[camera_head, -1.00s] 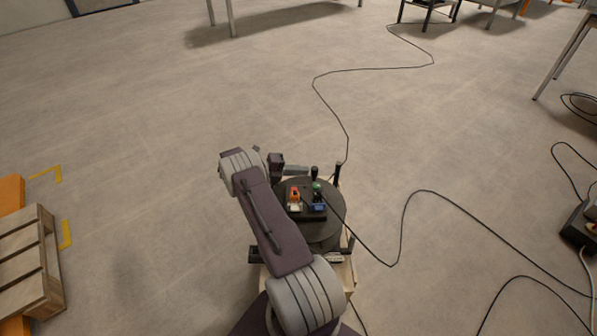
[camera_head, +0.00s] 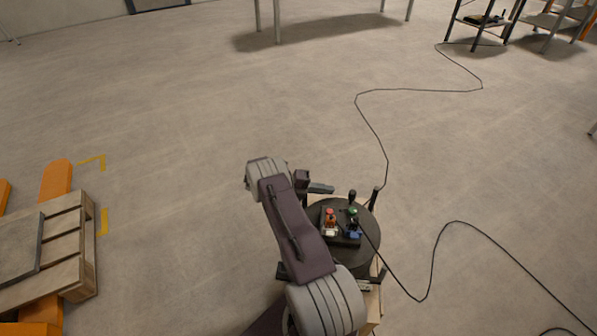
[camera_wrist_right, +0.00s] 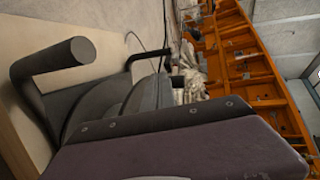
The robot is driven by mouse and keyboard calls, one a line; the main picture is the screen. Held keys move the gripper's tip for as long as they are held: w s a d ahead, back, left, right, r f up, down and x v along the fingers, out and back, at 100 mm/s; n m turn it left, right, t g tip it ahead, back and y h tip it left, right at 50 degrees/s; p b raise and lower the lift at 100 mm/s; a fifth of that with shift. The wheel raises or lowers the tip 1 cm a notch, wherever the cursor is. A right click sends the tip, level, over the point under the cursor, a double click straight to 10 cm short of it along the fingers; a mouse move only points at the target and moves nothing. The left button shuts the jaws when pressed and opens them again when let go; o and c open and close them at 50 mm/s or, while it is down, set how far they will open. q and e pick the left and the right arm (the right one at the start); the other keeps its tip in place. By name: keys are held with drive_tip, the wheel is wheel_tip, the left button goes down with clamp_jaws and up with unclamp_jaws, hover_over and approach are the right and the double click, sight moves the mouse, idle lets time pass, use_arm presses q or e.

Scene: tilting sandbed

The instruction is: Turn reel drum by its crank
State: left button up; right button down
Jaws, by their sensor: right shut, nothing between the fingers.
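The reel drum (camera_head: 368,235) is a dark round disc low in front of me in the head view, partly hidden by my right arm. A dark upright knob (camera_head: 352,196) stands at its far side; I cannot tell whether it is the crank's grip. My right gripper (camera_head: 320,188) is shut and empty beside the drum's far left edge, apart from the knob. In the right wrist view, the drum's dark curved side (camera_wrist_right: 105,105) lies beyond my gripper, with a thick black bent handle (camera_wrist_right: 45,65) at the left. My left gripper is out of view.
A small box with red and green buttons (camera_head: 331,226) sits on the drum. A black cable (camera_head: 400,285) runs from it across the floor. A wooden pallet (camera_head: 75,250) with orange forks stands at left. Tables stand far back. Open floor surrounds the drum.

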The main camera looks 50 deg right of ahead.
drive_tip(key=w+a+r+b, duration=0.2)
drive_tip(key=w+a+r, duration=0.1)
drive_tip(key=w, duration=0.5)
drive_tip(key=shift+a+b, duration=0.35)
drive_tip(key=shift+a, duration=0.3)
